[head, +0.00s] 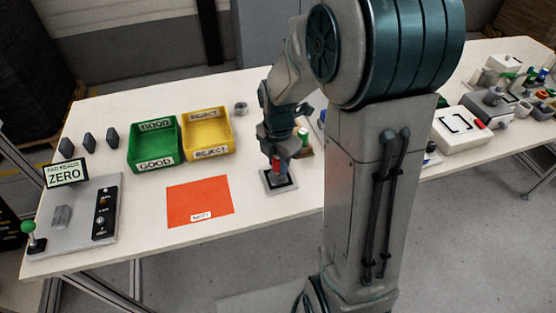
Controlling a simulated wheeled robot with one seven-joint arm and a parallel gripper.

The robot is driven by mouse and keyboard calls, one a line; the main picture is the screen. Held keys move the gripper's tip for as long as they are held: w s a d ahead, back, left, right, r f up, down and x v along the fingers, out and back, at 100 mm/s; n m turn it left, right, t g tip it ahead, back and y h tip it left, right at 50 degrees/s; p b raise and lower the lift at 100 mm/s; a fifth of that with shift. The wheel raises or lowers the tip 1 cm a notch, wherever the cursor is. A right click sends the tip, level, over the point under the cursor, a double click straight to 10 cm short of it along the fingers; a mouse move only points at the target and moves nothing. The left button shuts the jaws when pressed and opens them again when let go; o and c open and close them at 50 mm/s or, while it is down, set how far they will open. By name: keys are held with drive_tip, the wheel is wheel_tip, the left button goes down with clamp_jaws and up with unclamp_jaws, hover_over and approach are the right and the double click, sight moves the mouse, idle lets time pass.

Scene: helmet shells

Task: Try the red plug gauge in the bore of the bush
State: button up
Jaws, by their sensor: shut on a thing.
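My gripper (277,153) is shut on the red plug gauge (277,165) and points down. The gauge looks roughly upright, directly above or at a small light-grey plate with a dark square (290,182). My fingers and the gauge cover the middle of that plate, so I cannot tell whether the bush is there or whether the gauge tip is in a bore. A small grey ring-shaped part (240,108) lies right of the yellow bin; I cannot tell if it is a bush.
A green GOOD bin (179,137) and a yellow REJECT bin (229,149) stand left of my gripper. A red-orange mat (200,203) lies in front of them. A stand with a green-topped piece (303,134) is close behind my gripper. A ZERO display (66,174) stands far left.

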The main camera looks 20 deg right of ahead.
drive_tip(key=shift+f+b, duration=0.55)
drive_tip(key=shift+f, duration=0.2)
idle(0.5)
drive_tip(key=shift+r, duration=0.1)
idle(0.8)
drive_tip(key=shift+r+p, duration=2.55)
drive_tip(key=shift+r, duration=0.35)
